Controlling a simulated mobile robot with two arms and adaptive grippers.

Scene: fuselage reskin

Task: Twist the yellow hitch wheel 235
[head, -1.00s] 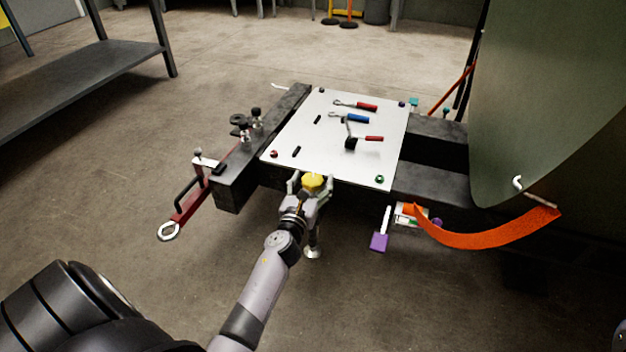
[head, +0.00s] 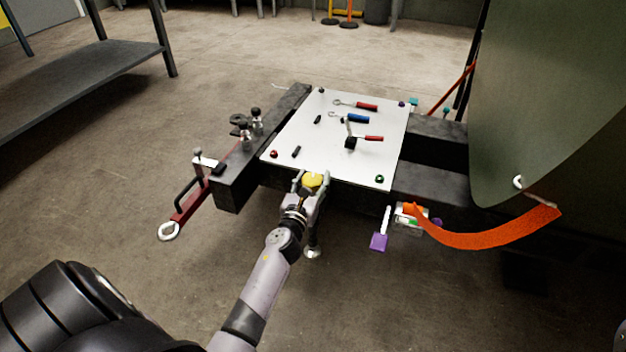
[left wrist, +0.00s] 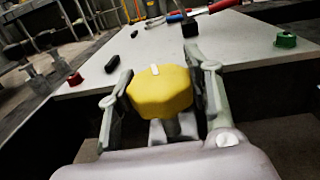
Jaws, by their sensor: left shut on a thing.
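The yellow hitch wheel (head: 313,181) sits at the front edge of the white panel, on top of a post. In the left wrist view the wheel (left wrist: 160,91) is a faceted yellow knob with a white mark on its top. My left gripper (head: 312,182) is shut on the wheel, with one finger on each side of it. The fingers also show in the left wrist view (left wrist: 163,92). The lower part of the wheel is partly hidden by my gripper. My right gripper is not in view.
A red clamp bar (head: 188,206) juts out at left. The floor in front is clear.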

